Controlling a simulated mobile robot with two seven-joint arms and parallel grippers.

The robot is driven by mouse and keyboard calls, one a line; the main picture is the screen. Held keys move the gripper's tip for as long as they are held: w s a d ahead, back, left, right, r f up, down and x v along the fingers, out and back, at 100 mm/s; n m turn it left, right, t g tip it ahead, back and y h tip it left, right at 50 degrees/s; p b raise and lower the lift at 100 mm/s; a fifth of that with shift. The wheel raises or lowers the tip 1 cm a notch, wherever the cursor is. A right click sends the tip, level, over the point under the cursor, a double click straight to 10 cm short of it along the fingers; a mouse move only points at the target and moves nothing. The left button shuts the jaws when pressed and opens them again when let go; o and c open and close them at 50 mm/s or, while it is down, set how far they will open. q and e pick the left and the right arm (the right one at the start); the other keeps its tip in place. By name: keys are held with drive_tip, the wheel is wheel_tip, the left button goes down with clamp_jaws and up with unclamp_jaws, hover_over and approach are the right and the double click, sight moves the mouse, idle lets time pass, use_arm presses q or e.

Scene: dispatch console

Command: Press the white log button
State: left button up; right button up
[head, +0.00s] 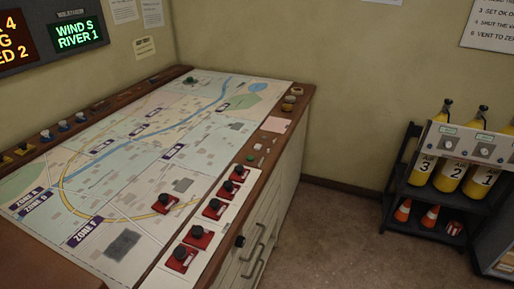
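The dispatch console (292,150) has a large town map (130,150) on its top, with a wooden rim around it. Small round knob-like or button-like pieces (290,103) sit on the right rim near the far corner. A small whitish piece (257,147) lies further down the right rim, below a pink paper (276,125). I cannot tell at this size which of these, if any, is the white log button. Neither of my grippers is in view.
Several red blocks with black knobs (198,236) stand on a white strip at the near right, one on the map (164,203). A rack (399,190) with yellow air cylinders stands right. The floor (325,240) between is clear.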

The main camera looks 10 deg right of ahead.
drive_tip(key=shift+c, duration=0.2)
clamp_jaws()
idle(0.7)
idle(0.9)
